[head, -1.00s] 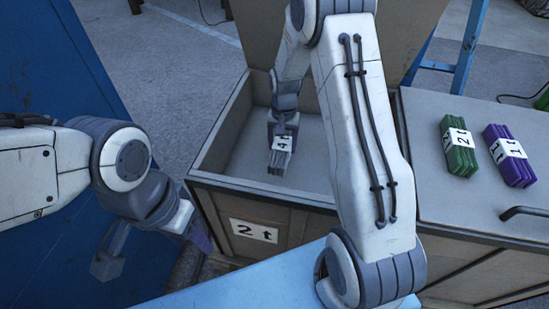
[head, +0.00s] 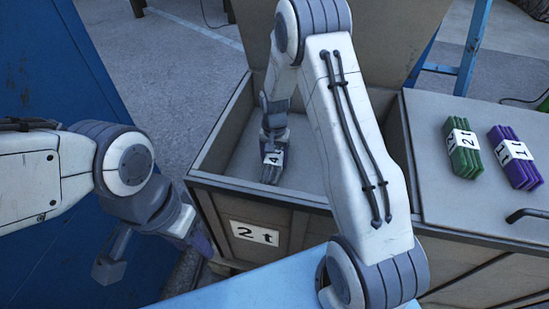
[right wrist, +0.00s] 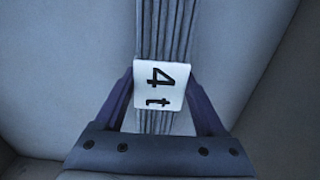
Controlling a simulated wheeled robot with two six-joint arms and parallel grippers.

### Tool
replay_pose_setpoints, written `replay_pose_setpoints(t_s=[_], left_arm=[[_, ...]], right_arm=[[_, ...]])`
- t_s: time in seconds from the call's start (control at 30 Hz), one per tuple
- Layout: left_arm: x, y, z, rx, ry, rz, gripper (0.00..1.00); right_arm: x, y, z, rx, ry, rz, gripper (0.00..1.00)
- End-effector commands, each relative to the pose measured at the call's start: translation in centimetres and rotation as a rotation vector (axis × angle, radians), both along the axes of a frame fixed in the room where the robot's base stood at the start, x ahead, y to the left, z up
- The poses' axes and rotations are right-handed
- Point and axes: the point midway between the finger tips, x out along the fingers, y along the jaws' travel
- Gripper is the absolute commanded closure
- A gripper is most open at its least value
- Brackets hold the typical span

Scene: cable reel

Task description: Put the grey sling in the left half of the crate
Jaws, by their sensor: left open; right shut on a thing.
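The grey sling (head: 268,178), a folded bundle with a white "4 t" label, is inside the open crate (head: 222,184), left of the crate's middle. My right gripper (head: 272,150) is shut on it. The right wrist view shows the grey sling (right wrist: 152,30) between the two fingers of my right gripper (right wrist: 160,95), at the label. I cannot tell whether the sling touches the crate floor. My left gripper (head: 150,258) is open and empty, outside the crate at its front left. My right arm hides part of the crate's right side.
A green sling (head: 462,148) labelled "2 t" and a purple sling (head: 512,158) labelled "1 t" lie on the closed lid (head: 440,200) at right. A blue panel (head: 75,90) stands at left.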

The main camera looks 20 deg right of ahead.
Motion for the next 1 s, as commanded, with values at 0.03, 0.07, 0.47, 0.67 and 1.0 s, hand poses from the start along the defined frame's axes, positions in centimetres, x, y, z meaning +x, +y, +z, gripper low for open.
replay_pose_setpoints(t_s=[0.03,0.07,0.47,0.67,1.0], left_arm=[[0.0,0.0,0.0,0.000,0.000,0.000,0.50],[0.0,0.0,0.0,0.000,0.000,0.000,0.50],[0.0,0.0,0.4,0.000,0.000,0.000,0.50],[0.0,0.0,1.4,0.000,0.000,0.000,0.50],[0.0,0.0,2.6,0.000,0.000,0.000,0.50]], right_arm=[[0.0,0.0,-0.1,0.000,0.000,0.000,0.20],[0.0,0.0,-0.1,0.000,0.000,0.000,0.09],[0.1,0.0,1.1,0.000,-0.002,0.000,0.00],[0.1,0.0,5.2,-0.001,-0.004,0.000,0.00],[0.0,0.0,11.3,0.000,-0.002,0.000,0.00]])
